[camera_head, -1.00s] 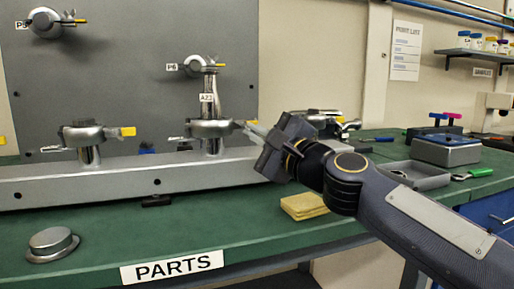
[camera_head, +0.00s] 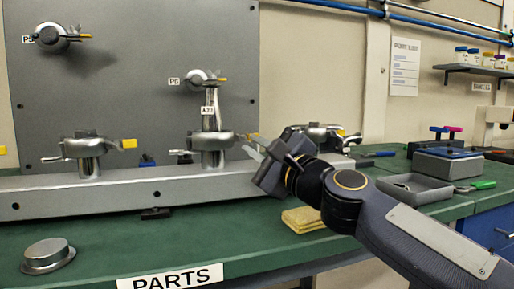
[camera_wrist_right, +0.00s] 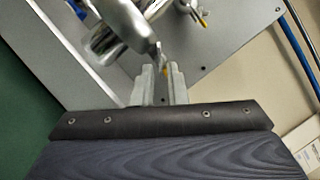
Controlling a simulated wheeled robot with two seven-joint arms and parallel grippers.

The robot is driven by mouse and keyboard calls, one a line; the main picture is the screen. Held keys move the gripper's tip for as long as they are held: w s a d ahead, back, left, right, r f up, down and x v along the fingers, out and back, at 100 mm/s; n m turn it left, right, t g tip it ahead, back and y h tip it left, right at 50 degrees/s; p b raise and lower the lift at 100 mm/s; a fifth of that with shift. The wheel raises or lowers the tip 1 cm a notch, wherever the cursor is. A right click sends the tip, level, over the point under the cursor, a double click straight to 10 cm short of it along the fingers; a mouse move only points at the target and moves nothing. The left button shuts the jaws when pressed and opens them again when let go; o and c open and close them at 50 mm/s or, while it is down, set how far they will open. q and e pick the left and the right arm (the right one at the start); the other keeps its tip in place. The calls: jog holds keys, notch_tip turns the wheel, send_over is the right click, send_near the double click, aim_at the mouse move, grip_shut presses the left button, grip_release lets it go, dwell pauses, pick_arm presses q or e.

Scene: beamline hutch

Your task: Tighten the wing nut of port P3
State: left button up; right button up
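Two silver clamped ports stand on the grey beam, a left one (camera_head: 89,146) with a yellow tag and a middle one (camera_head: 212,141) beneath a tag reading A23. I cannot read a P3 label on either. My right gripper (camera_head: 251,147) is at the right side of the middle port's clamp. In the right wrist view its two pale fingers (camera_wrist_right: 161,82) are apart. A small metal wing-like piece (camera_wrist_right: 157,54) with yellow beside it lies at or just beyond the fingertips; contact is unclear. My left gripper is not in view.
Ports labelled P5 (camera_head: 52,36) and P6 (camera_head: 203,78) are on the upright grey panel (camera_head: 140,50). On the green bench are a round metal cap (camera_head: 47,255), a yellow sponge (camera_head: 304,219) and a grey tray (camera_head: 413,190). More metal hardware (camera_head: 325,135) stands behind my right wrist.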

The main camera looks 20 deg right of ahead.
jog(key=v, duration=0.7)
jog(key=shift+s+d, duration=0.1)
jog(key=shift+s, duration=0.25)
jog(key=shift+s, duration=0.1)
